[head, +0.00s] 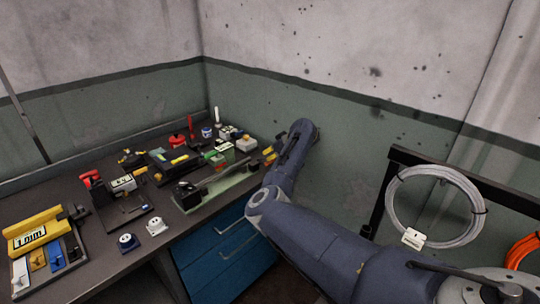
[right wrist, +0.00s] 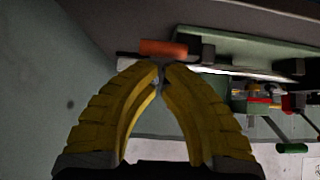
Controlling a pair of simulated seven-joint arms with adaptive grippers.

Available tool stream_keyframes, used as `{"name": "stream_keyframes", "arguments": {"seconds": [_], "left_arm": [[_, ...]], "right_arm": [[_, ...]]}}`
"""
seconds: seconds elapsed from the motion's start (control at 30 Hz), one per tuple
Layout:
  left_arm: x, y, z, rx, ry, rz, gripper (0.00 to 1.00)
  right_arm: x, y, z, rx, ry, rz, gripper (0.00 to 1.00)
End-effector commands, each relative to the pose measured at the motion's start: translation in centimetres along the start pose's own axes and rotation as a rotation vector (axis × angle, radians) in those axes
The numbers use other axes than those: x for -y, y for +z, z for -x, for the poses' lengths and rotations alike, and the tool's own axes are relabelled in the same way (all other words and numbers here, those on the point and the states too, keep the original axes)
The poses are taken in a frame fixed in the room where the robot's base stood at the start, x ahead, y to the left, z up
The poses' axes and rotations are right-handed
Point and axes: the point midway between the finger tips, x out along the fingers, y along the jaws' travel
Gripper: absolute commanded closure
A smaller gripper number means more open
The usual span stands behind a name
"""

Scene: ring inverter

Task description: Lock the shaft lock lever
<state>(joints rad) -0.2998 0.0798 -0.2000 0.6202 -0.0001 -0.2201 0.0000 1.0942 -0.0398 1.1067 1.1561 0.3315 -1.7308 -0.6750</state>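My right gripper (head: 269,156) is at the right end of the workbench in the head view, beside a long green fixture (head: 226,182). In the right wrist view its yellow fingers (right wrist: 161,72) are brought together at the tips, with only a thin gap. An orange-red handle (right wrist: 163,48) lies just beyond the tips, near the edge of a green frame (right wrist: 245,48); it may be the shaft lock lever, but I cannot tell. I cannot tell whether the tips touch the handle or pinch anything thin. My left gripper is not in view.
The workbench (head: 88,208) carries several tools, including a yellow device (head: 34,232) and two white-topped round parts, one of them here (head: 156,226). A wall is close behind the right arm. A coiled cable (head: 400,215) hangs on a black frame at the right.

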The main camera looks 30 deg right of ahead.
Motion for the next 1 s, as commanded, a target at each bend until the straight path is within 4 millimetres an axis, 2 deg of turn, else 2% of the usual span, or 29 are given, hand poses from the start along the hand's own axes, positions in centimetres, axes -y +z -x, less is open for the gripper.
{"name": "stream_keyframes", "arguments": {"seconds": [0.3,1.0], "left_arm": [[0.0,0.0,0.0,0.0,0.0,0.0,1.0],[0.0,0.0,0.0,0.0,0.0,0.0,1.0]], "right_arm": [[-0.1,1.3,-0.6,0.002,0.001,-0.001,1.0],[0.0,0.4,0.1,-0.001,0.0,0.0,1.0]]}}
